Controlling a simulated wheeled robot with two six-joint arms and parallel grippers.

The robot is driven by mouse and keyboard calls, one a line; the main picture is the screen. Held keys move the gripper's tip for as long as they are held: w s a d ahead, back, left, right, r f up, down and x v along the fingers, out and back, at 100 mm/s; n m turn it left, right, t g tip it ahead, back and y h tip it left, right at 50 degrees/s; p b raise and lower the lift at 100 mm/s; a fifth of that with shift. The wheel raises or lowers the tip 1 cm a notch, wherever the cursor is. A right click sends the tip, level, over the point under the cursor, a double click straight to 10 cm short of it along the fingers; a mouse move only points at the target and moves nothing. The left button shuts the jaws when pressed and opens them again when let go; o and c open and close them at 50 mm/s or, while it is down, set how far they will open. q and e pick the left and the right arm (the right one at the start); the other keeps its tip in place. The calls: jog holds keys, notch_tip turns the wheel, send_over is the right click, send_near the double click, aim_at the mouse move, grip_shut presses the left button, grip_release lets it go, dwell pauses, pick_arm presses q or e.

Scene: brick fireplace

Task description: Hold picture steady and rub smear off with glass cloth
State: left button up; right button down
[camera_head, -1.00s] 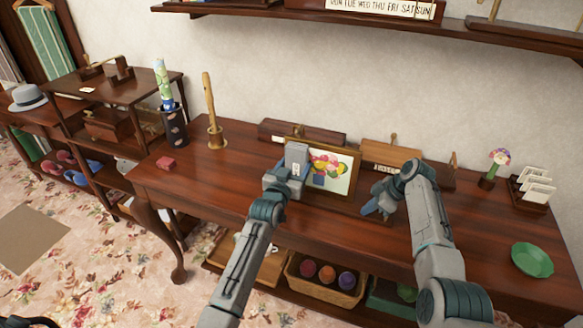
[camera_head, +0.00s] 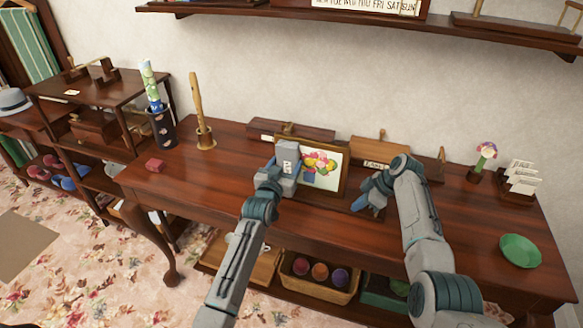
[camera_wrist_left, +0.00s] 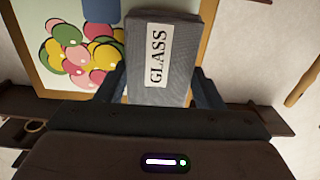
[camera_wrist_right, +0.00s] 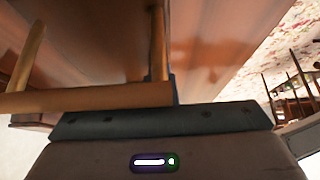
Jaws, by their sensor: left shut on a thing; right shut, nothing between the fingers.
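The framed picture (camera_head: 324,182) of colourful balloon-like shapes stands upright, leaning back slightly, on the wooden desk. The glass cloth (camera_head: 288,155) is a grey block-like pad labelled GLASS, clear in the left wrist view (camera_wrist_left: 158,55). My left gripper (camera_head: 276,175) is shut on the cloth, which lies over the left part of the picture; whether it touches the glass is unclear. My right gripper (camera_head: 364,203) is shut and empty at the picture's lower right side. In the right wrist view a wooden bar (camera_wrist_right: 85,99) crosses close before it. I cannot make out a smear.
A green bowl (camera_head: 520,251) lies at right, near a letter rack (camera_head: 518,185). A wall shelf (camera_head: 350,22) hangs above. The desk front is clear.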

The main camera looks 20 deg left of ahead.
pick_arm(q)
jog(key=shift+a, duration=0.55)
pick_arm(e)
jog(key=shift+s+f, duration=0.1)
jog(key=shift+f, duration=0.05)
jog(key=shift+d, duration=0.1)
pick_arm(q)
jog(key=shift+s+a, duration=0.1)
jog(key=shift+s, duration=2.85)
jog(key=s, duration=0.3)
jog(key=shift+r, duration=0.1)
